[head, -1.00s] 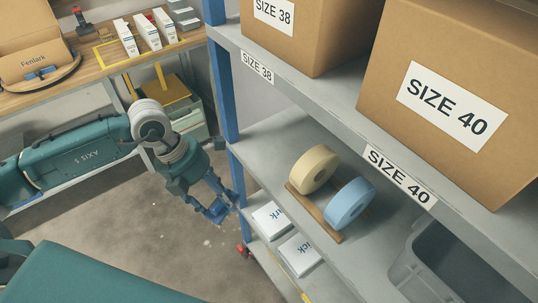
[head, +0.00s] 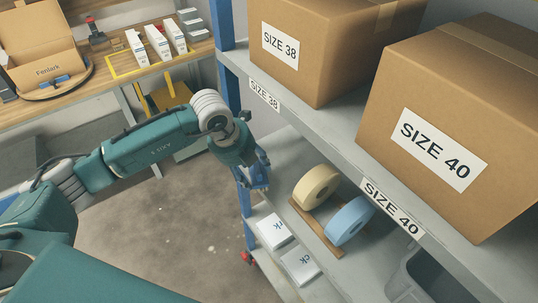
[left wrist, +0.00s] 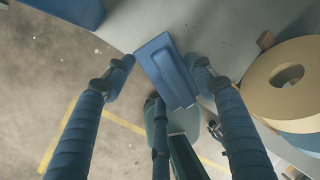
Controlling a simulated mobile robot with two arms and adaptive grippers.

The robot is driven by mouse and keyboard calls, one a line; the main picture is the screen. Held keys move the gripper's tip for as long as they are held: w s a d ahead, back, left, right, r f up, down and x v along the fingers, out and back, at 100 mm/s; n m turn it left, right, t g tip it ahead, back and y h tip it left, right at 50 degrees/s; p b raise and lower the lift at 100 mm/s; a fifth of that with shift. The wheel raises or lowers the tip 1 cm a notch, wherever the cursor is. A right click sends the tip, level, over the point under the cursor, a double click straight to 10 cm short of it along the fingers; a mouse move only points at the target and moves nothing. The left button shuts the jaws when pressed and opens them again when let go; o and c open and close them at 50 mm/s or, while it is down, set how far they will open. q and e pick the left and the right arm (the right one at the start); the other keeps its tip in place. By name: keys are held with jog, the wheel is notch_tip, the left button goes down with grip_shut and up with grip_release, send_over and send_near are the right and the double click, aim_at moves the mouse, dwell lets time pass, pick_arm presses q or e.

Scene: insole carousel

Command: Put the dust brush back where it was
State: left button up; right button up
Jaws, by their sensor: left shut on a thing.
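My left gripper (head: 257,178) is shut on the dust brush, at the front edge of the middle shelf (head: 285,150), beside the blue post. In the left wrist view the dust brush (left wrist: 163,62) is a blue, flat, oblong thing between the two fingertips of the left gripper (left wrist: 160,68). The grey shelf shows behind it. In the head view the brush is hard to tell from the fingers. I cannot tell whether it touches the shelf. My right gripper is not in view.
Cream (head: 316,186) and blue (head: 349,221) tape rolls stand on a wooden holder right of the gripper. Boxes marked SIZE 38 (head: 310,55) and SIZE 40 (head: 440,150) fill the shelf above. White boxes (head: 273,230) lie below. The blue post (head: 228,90) is close to my left arm.

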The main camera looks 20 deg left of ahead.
pick_arm(q)
jog(key=shift+w+d, duration=0.6)
jog(key=shift+w, duration=0.2)
jog(key=w+d+p, duration=0.2)
jog(key=w, duration=0.1)
jog(key=shift+w+d+r+p, duration=0.1)
jog(key=shift+w+p, duration=0.15)
jog(key=shift+p, duration=0.1)
jog(key=shift+f, duration=0.4)
jog(key=shift+s, duration=0.1)
jog(key=o, duration=1.2)
jog(key=shift+o, duration=0.6)
